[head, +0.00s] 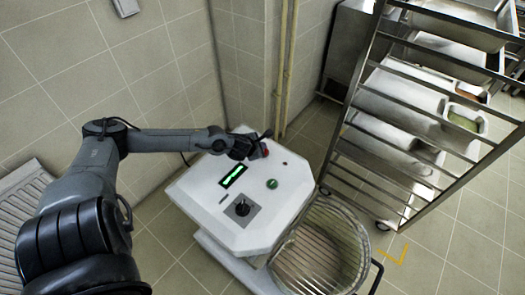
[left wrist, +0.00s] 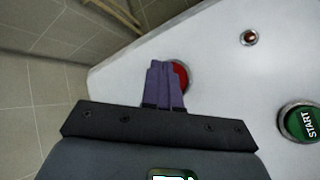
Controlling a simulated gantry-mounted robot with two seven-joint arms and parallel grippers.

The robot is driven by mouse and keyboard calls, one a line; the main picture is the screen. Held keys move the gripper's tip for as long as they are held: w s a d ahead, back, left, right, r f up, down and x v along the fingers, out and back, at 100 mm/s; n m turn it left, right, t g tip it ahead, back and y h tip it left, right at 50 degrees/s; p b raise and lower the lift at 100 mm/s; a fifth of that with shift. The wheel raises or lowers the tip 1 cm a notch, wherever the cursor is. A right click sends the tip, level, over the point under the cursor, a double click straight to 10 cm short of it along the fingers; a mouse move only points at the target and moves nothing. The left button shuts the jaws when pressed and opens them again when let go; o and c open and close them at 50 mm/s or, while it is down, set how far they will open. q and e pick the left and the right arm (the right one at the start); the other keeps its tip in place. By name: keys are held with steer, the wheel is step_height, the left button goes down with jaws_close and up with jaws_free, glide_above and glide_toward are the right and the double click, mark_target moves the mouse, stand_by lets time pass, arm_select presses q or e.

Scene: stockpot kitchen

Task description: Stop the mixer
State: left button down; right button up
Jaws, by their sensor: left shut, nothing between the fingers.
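The mixer's white control panel (head: 225,210) stands in the middle of the head view. It carries a red button (head: 264,149), a green button (head: 272,184), a lit green display (head: 233,176) and a black knob (head: 242,208). My left gripper (head: 262,140) is shut and empty at the red button. In the left wrist view, its purple fingers (left wrist: 165,82) are together and partly cover the red button (left wrist: 181,75); I cannot tell whether they press it. The green START button (left wrist: 302,122) is to the right. My right gripper is not in view.
A wire-guarded bowl (head: 322,245) stands at the panel's front right. A steel rack (head: 390,135) with trays is at the right. Yellow pipes (head: 287,65) run up the tiled wall behind the panel. A small dark red lamp (left wrist: 249,37) sits on the panel.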

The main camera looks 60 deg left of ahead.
arm_select(q)
steer(key=shift+r+p, duration=1.95)
steer(key=shift+r, duration=0.6)
